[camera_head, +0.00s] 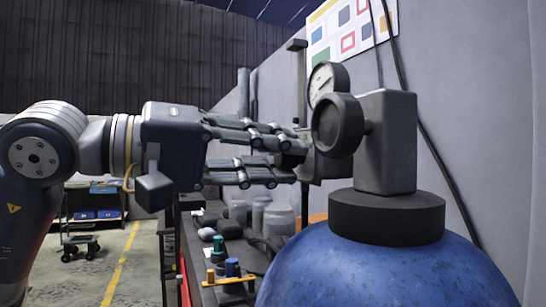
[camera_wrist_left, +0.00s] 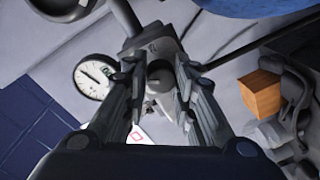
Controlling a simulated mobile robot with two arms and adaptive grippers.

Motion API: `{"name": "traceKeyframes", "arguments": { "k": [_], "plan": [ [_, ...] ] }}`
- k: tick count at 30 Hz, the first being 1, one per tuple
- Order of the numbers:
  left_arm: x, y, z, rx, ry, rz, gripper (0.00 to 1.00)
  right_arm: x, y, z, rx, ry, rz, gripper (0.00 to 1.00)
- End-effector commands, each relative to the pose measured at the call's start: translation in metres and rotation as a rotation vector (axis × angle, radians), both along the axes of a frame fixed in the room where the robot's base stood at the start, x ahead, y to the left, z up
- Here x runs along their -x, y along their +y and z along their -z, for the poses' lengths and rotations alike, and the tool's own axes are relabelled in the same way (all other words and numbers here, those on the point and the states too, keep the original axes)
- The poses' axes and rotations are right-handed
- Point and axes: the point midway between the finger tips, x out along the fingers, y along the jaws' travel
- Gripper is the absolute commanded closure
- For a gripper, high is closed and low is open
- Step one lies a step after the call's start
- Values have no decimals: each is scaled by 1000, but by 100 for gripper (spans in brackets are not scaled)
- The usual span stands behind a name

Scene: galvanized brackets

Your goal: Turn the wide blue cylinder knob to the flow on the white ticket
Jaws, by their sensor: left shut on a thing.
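The wide blue cylinder (camera_head: 385,275) stands at the lower right of the head view, with a dark collar and a grey valve block (camera_head: 388,140) on top. A dark round disc (camera_head: 338,125) sticks out from the block's left side. My left gripper (camera_head: 298,150) comes in from the left, its fingertips at the lower left of this disc. I cannot make out the ticket's writing. My right gripper is out of view.
A poster (camera_head: 350,30) with coloured squares hangs on the wall. A bench (camera_head: 195,250) with small coloured parts and jars runs below the gripper. An orange-brown block (camera_wrist_left: 261,93) shows in the wrist view. A dark cable hangs behind the valve.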

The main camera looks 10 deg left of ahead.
Motion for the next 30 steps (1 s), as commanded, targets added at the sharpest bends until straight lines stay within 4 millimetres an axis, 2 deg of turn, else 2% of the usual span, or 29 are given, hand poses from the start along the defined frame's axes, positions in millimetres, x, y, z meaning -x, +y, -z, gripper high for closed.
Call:
{"name": "traceKeyframes", "arguments": {
  "k": [15,30],
  "plan": [
    [0,0,3,-223,-325,0,99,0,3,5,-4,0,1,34],
    [0,-1,3,-287,-417,2,99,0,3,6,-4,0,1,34]
  ]
}}
